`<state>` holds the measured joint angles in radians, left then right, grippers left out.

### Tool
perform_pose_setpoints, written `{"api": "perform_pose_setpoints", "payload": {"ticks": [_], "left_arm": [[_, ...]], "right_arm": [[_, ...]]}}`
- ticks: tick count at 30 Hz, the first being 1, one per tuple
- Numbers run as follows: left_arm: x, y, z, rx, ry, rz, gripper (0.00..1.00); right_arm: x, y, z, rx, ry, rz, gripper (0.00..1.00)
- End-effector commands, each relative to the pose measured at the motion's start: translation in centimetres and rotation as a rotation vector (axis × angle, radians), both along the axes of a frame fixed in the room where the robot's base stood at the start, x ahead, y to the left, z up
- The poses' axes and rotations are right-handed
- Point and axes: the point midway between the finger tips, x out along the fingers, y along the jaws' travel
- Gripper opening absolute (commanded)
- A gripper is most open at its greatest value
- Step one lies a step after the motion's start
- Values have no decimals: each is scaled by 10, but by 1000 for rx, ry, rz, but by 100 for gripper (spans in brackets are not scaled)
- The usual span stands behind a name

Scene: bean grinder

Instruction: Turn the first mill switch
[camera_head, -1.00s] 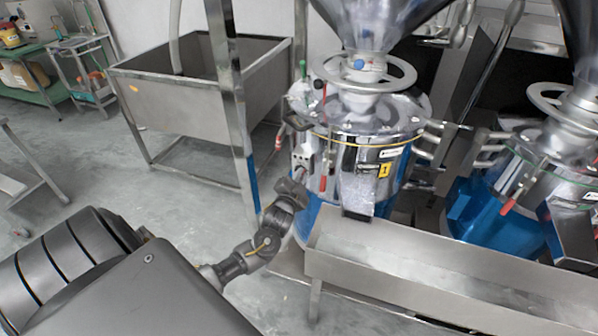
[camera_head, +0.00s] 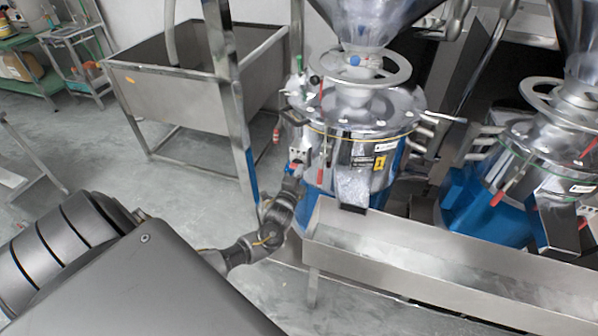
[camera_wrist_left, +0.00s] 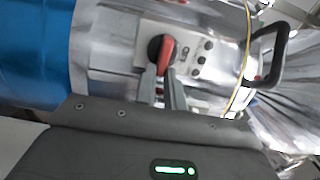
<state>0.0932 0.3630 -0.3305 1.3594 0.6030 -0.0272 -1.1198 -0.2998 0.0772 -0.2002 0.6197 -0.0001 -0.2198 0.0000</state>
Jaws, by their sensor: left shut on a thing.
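The first mill (camera_head: 352,145) is a shiny steel drum on a blue base with a yellow label marked 1. Its switch is a red and black knob (camera_wrist_left: 163,50) on a pale control panel (camera_wrist_left: 190,45) in the left wrist view. My left gripper (camera_wrist_left: 167,72) is shut on the red part of the knob, with its two fingers close together on it. In the head view my left gripper (camera_head: 292,186) reaches the panel on the mill's left side, and the knob there is mostly hidden. My right gripper is not in view.
A second mill (camera_head: 545,160) stands to the right. A steel trough (camera_head: 420,262) runs in front of both mills. A steel sink (camera_head: 190,85) on legs stands at the left back. A black handle (camera_wrist_left: 272,55) sticks out near the panel.

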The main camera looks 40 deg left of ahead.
Motion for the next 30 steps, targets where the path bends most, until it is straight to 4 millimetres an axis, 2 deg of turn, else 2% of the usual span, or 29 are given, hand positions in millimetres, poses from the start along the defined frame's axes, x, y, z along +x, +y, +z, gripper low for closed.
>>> {"api": "perform_pose_setpoints", "payload": {"ticks": [17, 18, 22, 30], "left_arm": [[0, 0, 0, 26, 9, -1, 0], [0, 0, -1, 26, 9, -1, 16], [0, 0, -1, 25, 9, 0, 33], [-1, 0, -1, 25, 9, 0, 33]], "right_arm": [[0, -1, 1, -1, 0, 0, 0], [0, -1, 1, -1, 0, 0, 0], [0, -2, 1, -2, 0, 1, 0], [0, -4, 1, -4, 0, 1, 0]]}}
